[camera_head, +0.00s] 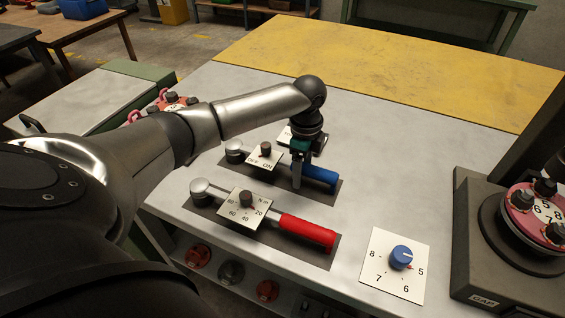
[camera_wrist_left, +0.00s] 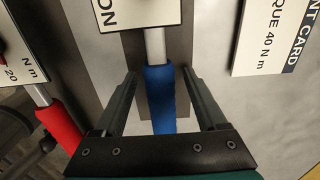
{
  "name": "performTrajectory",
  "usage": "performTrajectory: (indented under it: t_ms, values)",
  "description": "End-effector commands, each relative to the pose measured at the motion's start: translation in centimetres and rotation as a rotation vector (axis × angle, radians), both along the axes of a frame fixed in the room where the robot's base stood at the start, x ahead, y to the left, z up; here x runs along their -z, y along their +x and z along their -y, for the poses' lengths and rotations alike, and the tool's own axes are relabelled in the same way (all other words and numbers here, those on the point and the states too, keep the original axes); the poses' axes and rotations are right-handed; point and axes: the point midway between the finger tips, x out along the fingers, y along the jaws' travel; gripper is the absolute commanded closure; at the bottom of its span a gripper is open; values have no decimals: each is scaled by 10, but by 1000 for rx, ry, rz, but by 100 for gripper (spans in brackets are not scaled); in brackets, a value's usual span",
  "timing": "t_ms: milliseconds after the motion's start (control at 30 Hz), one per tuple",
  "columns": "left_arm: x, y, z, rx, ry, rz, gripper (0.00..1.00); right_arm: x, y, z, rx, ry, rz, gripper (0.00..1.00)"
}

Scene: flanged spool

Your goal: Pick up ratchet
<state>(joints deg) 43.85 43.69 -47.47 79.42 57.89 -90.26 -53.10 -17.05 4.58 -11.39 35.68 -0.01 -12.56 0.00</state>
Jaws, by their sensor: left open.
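The ratchet with a blue handle (camera_head: 321,175) lies on a dark mat on the grey bench top. Its metal shaft runs left, under an OFF/ON dial plate (camera_head: 264,158), to a round head (camera_head: 235,149). My left gripper (camera_head: 297,184) points down at the blue handle, open. In the left wrist view its two fingers stand on either side of the blue handle (camera_wrist_left: 160,95), with a gap visible on each side. Nothing is gripped. I see no right gripper in the head view.
A red-handled wrench (camera_head: 307,232) with an N m dial plate (camera_head: 243,208) lies close in front on another dark mat. A blue knob (camera_head: 401,256) on a white plate sits to the right. A dark fixture with a red numbered flange (camera_head: 528,207) stands far right. A card (camera_wrist_left: 264,38) lies beside the ratchet.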

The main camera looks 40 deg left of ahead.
Motion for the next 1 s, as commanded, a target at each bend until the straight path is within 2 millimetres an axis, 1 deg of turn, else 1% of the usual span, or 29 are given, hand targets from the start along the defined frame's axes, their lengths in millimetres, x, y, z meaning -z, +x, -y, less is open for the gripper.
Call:
performTrajectory:
  t_ms: [33, 100, 267, 300, 900, 933, 1000]
  values:
    - [7, 0, 0, 0, 1, -1, 26, 3, 0, 0, 0, 0, 0, 50]
    - [10, 0, 0, 0, 0, 1, 26, 3, 0, 0, 0, 0, -1, 50]
    - [9, 0, 0, 1, 0, 1, 26, 2, -1, 0, -1, 0, -1, 50]
    - [9, 0, 0, 1, 0, 1, 28, 2, -1, 0, -1, -1, -2, 50]
    - [9, 0, 0, 0, 0, 1, 96, 2, -4, 0, -2, -1, -7, 50]
    - [9, 0, 0, 0, 0, 1, 99, 2, -4, 0, -2, -1, -7, 50]
    - [9, 0, 0, 0, 0, 1, 100, 2, -4, 0, -2, -1, -7, 50]
